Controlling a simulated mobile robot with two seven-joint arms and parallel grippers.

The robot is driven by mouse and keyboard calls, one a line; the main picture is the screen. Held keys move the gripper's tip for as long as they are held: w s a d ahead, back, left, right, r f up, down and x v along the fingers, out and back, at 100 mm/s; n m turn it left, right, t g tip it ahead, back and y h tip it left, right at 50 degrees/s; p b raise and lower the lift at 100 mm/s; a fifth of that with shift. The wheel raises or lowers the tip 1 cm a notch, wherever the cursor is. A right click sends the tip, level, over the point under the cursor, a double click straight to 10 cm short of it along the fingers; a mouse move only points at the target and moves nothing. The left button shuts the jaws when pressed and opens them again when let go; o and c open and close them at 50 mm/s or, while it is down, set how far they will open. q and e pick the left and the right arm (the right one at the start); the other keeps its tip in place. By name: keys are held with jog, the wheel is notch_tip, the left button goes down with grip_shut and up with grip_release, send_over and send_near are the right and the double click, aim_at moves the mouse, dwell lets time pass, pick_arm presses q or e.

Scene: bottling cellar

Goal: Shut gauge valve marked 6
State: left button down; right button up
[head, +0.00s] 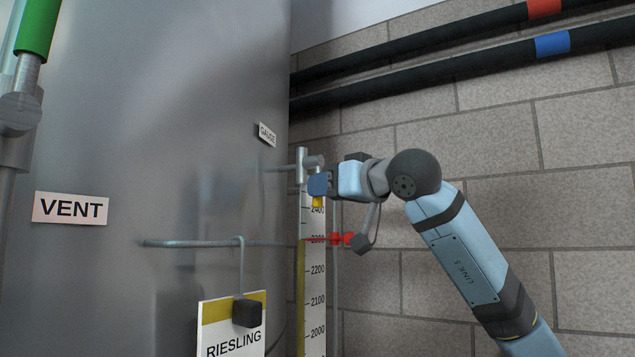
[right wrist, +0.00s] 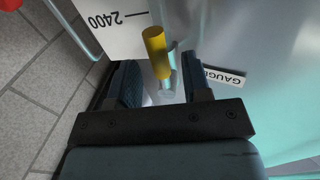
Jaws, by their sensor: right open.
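The gauge valve has a short handle with a yellow grip (head: 317,202), beside the top of the level scale. The handle also shows in the right wrist view (right wrist: 155,48). A pipe fitting (head: 303,165) joins it to the tank, near a small GAUGE plate (head: 267,134), seen too in the wrist view (right wrist: 223,77). My right gripper (head: 318,184) is open at the handle. In the wrist view its fingers (right wrist: 160,74) stand on either side of the handle, with gaps visible. The fingers hide part of the valve in the head view. No number 6 shows. My left gripper is out of view.
The steel tank (head: 130,130) fills the left, with a VENT plate (head: 70,208) and a green grip (head: 38,28). A RIESLING sign (head: 232,325) hangs from a rail (head: 195,243). The scale (head: 314,290) carries a red pointer (head: 340,239). Dark pipes (head: 450,77) cross the block wall.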

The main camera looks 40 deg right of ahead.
jog(key=shift+w+a, duration=0.15)
jog(key=shift+w, duration=0.55)
jog(key=shift+w+a, duration=0.15)
jog(key=shift+w, duration=0.5)
grip_shut()
